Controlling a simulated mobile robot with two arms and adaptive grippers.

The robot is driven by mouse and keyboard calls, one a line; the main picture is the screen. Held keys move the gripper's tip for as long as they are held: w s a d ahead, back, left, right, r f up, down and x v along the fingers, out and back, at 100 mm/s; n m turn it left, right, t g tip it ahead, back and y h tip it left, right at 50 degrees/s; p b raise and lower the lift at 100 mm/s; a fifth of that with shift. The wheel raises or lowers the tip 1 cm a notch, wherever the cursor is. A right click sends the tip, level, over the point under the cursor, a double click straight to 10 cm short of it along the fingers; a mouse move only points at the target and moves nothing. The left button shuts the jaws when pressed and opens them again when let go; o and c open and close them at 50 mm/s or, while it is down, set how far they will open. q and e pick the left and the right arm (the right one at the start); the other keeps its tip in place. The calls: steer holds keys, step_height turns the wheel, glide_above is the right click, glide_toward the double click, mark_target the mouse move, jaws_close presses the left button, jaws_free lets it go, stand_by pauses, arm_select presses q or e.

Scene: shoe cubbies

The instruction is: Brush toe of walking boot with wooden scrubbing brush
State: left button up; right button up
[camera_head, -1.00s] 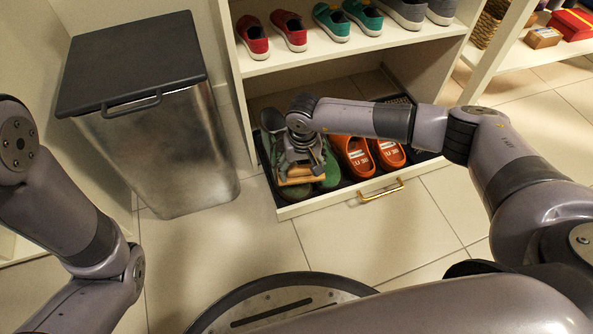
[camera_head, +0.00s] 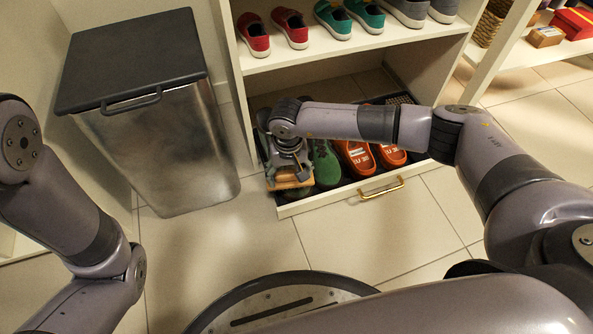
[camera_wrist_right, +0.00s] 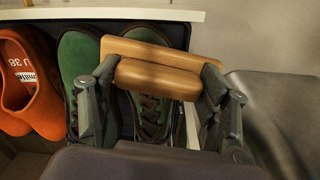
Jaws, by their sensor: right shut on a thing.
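My right gripper (camera_head: 290,168) is shut on the wooden scrubbing brush (camera_head: 291,180), above the left end of the open drawer. In the right wrist view the brush (camera_wrist_right: 158,78) lies crosswise between the two fingers of the gripper (camera_wrist_right: 160,70). A pair of green walking boots with brown laces sits below. One green boot (camera_head: 323,164) shows beside the gripper; it also shows in the wrist view (camera_wrist_right: 76,58). My left gripper is out of view.
Orange clogs (camera_head: 354,158) stand beside the boots in the drawer (camera_head: 340,194), which has a brass handle (camera_head: 382,189). A metal bin (camera_head: 165,150) with a dark lid stands close left. Red and teal shoes fill the shelf above. The floor in front is clear.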

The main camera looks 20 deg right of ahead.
steer(key=shift+w+d+f, duration=0.1)
steer(key=shift+w+d, duration=0.05)
steer(key=shift+d, duration=1.05)
steer(key=shift+w+d, duration=0.1)
steer(key=shift+d, duration=1.1)
steer(key=shift+s+a, duration=0.1)
steer(key=shift+a, duration=1.2)
steer(key=shift+s+a, duration=0.1)
steer(key=shift+a, duration=1.1)
steer(key=shift+d+f, duration=0.15)
steer(key=shift+d, duration=1)
